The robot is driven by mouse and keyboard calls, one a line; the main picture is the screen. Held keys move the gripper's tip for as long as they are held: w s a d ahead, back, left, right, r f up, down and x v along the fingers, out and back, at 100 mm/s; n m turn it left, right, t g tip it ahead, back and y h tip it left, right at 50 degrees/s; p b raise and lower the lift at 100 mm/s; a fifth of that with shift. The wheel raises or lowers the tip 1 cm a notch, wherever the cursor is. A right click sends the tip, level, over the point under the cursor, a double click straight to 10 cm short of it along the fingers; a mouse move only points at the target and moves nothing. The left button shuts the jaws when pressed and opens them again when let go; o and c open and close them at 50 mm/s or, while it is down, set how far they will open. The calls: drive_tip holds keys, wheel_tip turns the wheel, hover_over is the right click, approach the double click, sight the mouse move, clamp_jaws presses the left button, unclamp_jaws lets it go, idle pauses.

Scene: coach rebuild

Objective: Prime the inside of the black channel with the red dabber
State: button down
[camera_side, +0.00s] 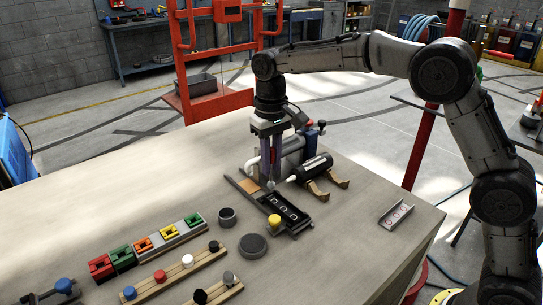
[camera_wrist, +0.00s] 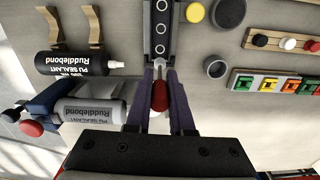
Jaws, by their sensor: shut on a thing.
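The black channel (camera_side: 284,207) lies on the table with small pale rings along its floor. It also shows at the top of the wrist view (camera_wrist: 161,28). My gripper (camera_side: 270,184) points down at the channel's far end. In the wrist view my gripper (camera_wrist: 160,78) is shut on the red dabber (camera_wrist: 160,97), whose red knob shows between the purple fingers. The dabber's pale tip is at or just over the channel's near end in the wrist view. Whether it touches the channel floor cannot be told. In the side view the fingers hide most of the dabber.
A black sealant bottle (camera_wrist: 85,62) lies on wooden cradles, with a grey bottle (camera_wrist: 90,110) beside it. A yellow-knobbed piece (camera_side: 274,221) stands by the channel. A dark cup (camera_side: 227,217), grey disc (camera_side: 253,246), coloured block row (camera_side: 150,243) and knobbed racks are nearby. A bracket (camera_side: 397,214) sits right.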

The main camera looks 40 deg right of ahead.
sight(271, 182)
wheel_tip(271, 182, up, 4)
drive_tip(key=shift+r, duration=0.15)
drive_tip(key=shift+f, duration=4)
drive_tip(key=shift+s, duration=4.7)
wheel_tip(271, 182, up, 8)
drive_tip(key=shift+w+r, duration=0.1)
